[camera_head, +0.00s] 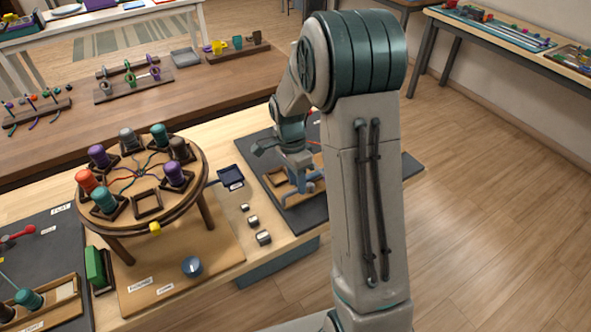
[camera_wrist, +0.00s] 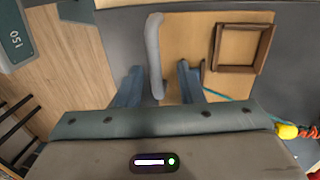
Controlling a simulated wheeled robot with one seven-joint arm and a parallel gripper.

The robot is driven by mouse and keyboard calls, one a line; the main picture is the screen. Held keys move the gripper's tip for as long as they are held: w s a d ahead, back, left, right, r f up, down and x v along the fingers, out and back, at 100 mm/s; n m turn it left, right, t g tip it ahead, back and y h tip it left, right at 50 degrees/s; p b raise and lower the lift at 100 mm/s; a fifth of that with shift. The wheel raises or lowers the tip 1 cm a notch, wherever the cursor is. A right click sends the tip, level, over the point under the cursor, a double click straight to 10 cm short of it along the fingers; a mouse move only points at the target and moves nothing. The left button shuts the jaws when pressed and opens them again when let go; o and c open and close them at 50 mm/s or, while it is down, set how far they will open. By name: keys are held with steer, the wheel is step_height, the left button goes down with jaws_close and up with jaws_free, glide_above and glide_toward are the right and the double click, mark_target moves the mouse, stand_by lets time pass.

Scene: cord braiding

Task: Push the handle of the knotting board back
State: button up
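The knotting board (camera_head: 275,182) is a tan wooden board on a dark mat, right of the round braiding stand. It also shows in the wrist view (camera_wrist: 202,28), with a square wooden frame (camera_wrist: 268,48) on it. Its handle (camera_wrist: 153,50) looks like a grey rounded bar along the board's left side in the wrist view. My gripper (camera_wrist: 160,68) has its two blue fingers apart, one on each side of the handle, with visible gaps. In the head view my gripper (camera_head: 306,184) is low over the board; my arm hides part of the board there.
The round stand (camera_head: 205,165) with several coloured bobbins stands to the left. A small dark tray (camera_head: 231,178) and several small weights (camera_head: 253,221) lie between it and the board. In the wrist view a turquoise cord and yellow piece (camera_wrist: 286,131) lie at lower right.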

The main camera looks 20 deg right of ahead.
step_height(320, 180, up, 13)
steer(key=w, duration=0.2)
steer(key=shift+w+a+r, duration=0.2)
steer(key=shift+w+a, duration=0.1)
steer(key=shift+a, duration=0.05)
steer(key=shift+s, duration=0.1)
steer(key=s+a+r+n+t, duration=0.1)
steer(key=s+n+t, duration=0.4)
steer(key=s+n, duration=1)
steer(key=s, duration=0.6)
steer(key=shift+s+a+r+y, duration=0.2)
steer(key=shift+s+a+y, duration=0.1)
steer(key=shift+d, duration=0.1)
